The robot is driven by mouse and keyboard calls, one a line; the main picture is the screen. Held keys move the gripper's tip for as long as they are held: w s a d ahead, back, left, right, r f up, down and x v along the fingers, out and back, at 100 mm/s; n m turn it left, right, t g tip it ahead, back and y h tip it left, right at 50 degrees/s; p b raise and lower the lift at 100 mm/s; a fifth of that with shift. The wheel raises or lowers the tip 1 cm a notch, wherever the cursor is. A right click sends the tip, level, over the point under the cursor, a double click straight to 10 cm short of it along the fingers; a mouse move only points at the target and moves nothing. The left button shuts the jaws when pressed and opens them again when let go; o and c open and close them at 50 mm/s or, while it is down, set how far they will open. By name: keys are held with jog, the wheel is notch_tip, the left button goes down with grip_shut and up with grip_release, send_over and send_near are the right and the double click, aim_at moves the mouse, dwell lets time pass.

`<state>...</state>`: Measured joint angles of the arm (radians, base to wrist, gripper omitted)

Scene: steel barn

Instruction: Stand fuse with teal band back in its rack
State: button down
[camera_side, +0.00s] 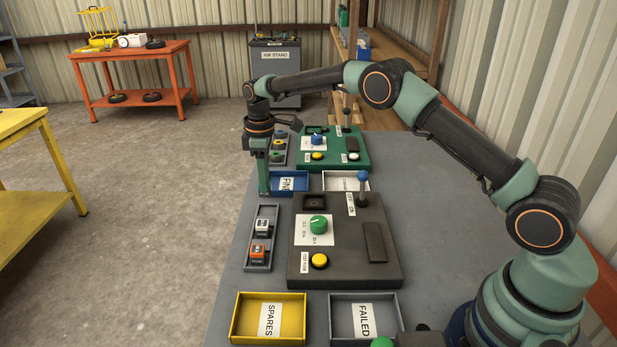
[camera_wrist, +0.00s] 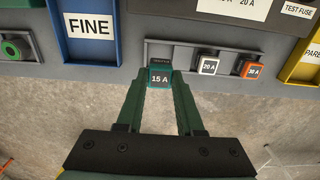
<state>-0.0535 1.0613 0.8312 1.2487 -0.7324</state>
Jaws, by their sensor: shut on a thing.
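The fuse with the teal band (camera_wrist: 159,78), marked 15 A, is between the fingertips of my gripper (camera_wrist: 160,84) in the wrist view. My gripper is shut on it. The grey rack (camera_wrist: 180,43) lies right beyond it, and the fuse overlaps the rack's left end. I cannot tell whether it touches the rack floor. In the side view my gripper (camera_side: 265,188) points down near the far end of the rack (camera_side: 275,228); the fuse cannot be made out there. A white-banded 20 A fuse (camera_wrist: 208,65) and an orange-banded 30 A fuse (camera_wrist: 250,69) stand in the rack.
The blue FINE tray (camera_side: 290,190) is close beside my gripper. The dark test panel (camera_side: 345,267) with a green knob and blue-topped lever stands right of the rack. The yellow SPARES tray (camera_side: 237,325) and grey FAILED tray (camera_side: 394,320) are at the front. Another green panel (camera_side: 357,163) stands behind.

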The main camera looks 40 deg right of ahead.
aim_at(266, 196)
jog(key=shift+f, duration=2.75)
jog(key=shift+f, duration=0.15)
jog(key=c, duration=0.5)
grip_release()
jog(key=shift+c, duration=0.2)
